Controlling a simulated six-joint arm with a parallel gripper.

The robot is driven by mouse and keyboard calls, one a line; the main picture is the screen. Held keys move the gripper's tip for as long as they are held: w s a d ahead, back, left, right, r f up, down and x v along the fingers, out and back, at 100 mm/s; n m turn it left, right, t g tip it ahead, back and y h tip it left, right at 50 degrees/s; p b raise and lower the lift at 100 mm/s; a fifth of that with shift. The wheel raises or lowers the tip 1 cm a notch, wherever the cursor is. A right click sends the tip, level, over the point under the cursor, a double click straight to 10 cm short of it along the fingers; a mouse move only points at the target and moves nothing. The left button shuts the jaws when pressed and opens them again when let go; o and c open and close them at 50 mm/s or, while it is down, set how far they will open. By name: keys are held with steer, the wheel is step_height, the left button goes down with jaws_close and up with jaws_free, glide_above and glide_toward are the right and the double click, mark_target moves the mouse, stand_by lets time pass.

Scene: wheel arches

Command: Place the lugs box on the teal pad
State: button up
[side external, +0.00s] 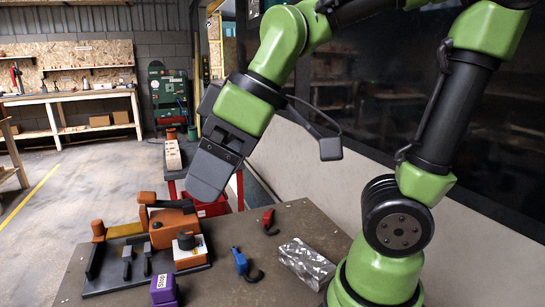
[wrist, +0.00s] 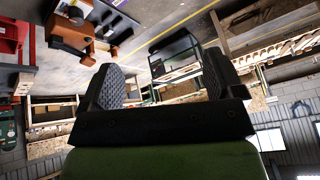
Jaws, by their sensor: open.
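A purple box (side external: 163,289) with white lettering stands at the front left of the grey table; the lettering is too small to read surely as lugs. I see no teal pad in either view. My gripper (side external: 207,188) hangs above the back of the table, tilted downward, well above and to the right of the purple box. In the wrist view, its two dark ridged fingers (wrist: 161,82) are spread apart with nothing between them.
A blue-and-black tool (side external: 241,262), a red clamp-like piece (side external: 268,219) and crumpled silver foil (side external: 306,263) lie to the right. Bare tabletop shows between them.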

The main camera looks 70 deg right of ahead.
steer(key=s+d+m+t+h, duration=0.1)
steer(key=s+d+m+t, duration=0.1)
steer(key=s+m, duration=0.3)
steer(key=shift+s+d+r+m, duration=0.35)
steer(key=shift+d+m, duration=0.45)
steer(key=shift+m, duration=0.6)
